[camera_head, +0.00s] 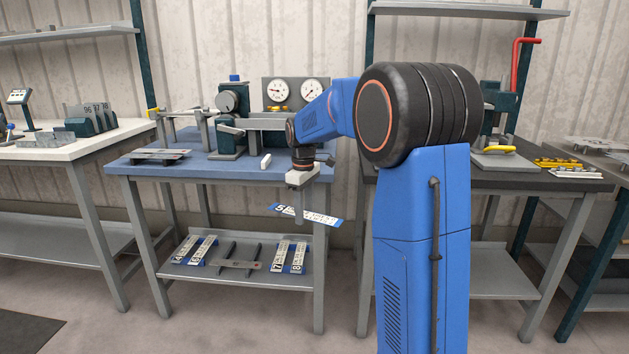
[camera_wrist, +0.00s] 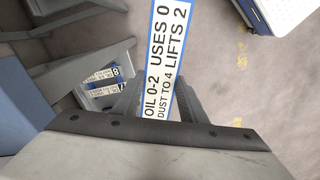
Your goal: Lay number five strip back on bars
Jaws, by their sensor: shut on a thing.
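My gripper (camera_head: 299,207) is shut on the number five strip (camera_head: 321,218), a white strip with a blue end marked 5. It holds the strip in the air in front of the bench, above the lower shelf's right side. In the wrist view the strip (camera_wrist: 168,50) runs up between the fingers (camera_wrist: 158,100), with printed lines about oil, dust, uses and lifts. Two dark bars (camera_head: 228,251) stand bare on the lower shelf, with a grey crosspiece (camera_head: 236,264) at their front. The fingers hide part of the strip.
Other numbered strips lie either side of the bars: a pair at left (camera_head: 202,250) and strips 7 (camera_head: 281,256) and 8 (camera_head: 298,258) at right. The bench's blue top (camera_head: 215,170) overhangs the shelf, and its front right leg (camera_head: 319,280) stands near the held strip.

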